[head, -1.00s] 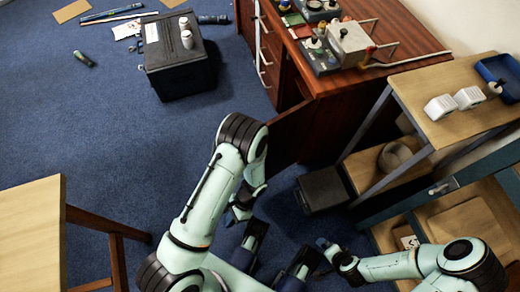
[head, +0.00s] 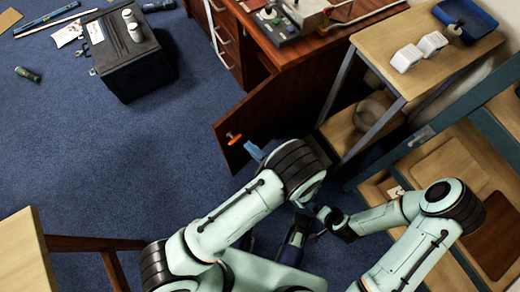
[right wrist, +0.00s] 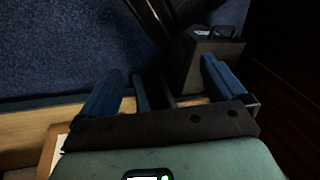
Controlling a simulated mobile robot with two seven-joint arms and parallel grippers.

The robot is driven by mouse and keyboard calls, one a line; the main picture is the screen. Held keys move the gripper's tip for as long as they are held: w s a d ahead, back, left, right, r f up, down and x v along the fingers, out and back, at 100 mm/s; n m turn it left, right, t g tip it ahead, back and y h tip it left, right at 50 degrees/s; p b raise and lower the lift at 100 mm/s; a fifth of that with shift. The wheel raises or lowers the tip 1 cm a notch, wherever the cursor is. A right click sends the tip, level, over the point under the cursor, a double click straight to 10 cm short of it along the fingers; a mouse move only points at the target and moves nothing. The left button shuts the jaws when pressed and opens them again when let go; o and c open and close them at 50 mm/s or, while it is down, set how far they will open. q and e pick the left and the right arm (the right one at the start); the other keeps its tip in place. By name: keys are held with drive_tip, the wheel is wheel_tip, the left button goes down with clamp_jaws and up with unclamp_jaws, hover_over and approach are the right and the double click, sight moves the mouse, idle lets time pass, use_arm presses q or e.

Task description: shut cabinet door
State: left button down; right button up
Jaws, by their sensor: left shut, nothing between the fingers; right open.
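The brown wooden cabinet door (head: 262,112) stands open, swung out from the desk toward me. An orange piece (head: 233,138) shows on its face near the free edge. My left gripper (head: 254,151) is shut and empty, close in front of the door's face near the orange piece. Whether it touches the door cannot be told, and my own arm hides most of the gripper. My right gripper (right wrist: 160,90) is open and empty, its two blue fingers apart in the right wrist view.
The desk (head: 300,40) carries equipment at the back. A shelf unit (head: 400,70) and a blue-framed cabinet (head: 455,160) crowd the right. A black box (head: 128,60) stands on the floor. A dark case (right wrist: 205,60) shows beyond my right gripper.

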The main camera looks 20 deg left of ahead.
sight(228, 128)
use_arm(q)
drive_tip(key=b+x, duration=0.1)
drive_tip(key=x, duration=0.6)
drive_tip(key=shift+w+a, duration=0.1)
drive_tip(key=shift+a, duration=0.25)
drive_tip(key=shift+w+a, duration=0.1)
